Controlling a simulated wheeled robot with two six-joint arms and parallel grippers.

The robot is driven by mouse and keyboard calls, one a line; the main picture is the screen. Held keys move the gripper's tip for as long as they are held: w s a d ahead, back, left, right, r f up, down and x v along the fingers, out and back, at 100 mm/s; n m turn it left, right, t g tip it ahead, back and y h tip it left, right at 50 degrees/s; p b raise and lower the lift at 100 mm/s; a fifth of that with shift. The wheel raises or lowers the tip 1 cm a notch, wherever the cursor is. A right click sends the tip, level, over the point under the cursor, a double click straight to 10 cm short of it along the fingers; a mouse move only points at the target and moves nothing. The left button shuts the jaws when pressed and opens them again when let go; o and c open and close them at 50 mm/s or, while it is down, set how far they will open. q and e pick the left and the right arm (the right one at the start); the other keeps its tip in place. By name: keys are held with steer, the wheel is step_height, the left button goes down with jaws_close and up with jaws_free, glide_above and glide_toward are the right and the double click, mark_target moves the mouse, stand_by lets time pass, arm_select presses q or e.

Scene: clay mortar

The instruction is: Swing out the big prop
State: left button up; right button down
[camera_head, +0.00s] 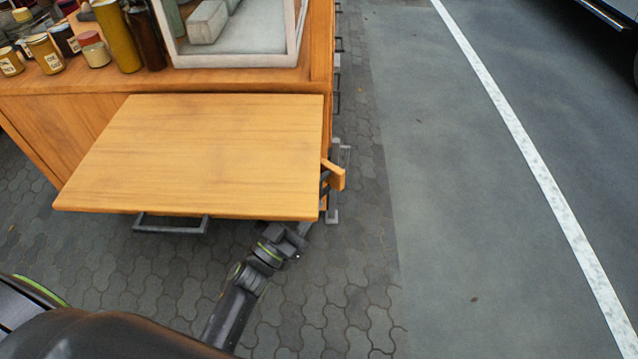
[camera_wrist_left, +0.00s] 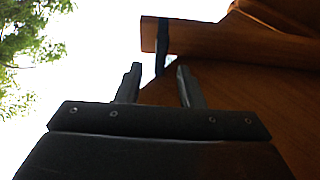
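A short wooden bar, which looks like the prop (camera_head: 336,175), sticks out past the right edge of the wooden flap (camera_head: 200,160). In the left wrist view a wooden bar (camera_wrist_left: 215,40) runs along the top, with a dark upright piece (camera_wrist_left: 161,50) by its left end. My left gripper (camera_wrist_left: 159,82) has its two fingers apart, below the bar, with the dark piece near the gap; I cannot tell whether they touch. In the head view my left gripper (camera_head: 304,229) is beside the flap's front right corner, its fingertips hard to make out. My right gripper is not in view.
The flap stands out level from a wooden counter (camera_head: 230,83) that carries jars, bottles and a glass case (camera_head: 235,50). A dark handle (camera_head: 170,224) shows under the flap's front edge.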

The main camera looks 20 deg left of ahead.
arm_select(q)
steer(key=x, duration=0.5)
steer(key=shift+w, duration=0.1)
jaws_close()
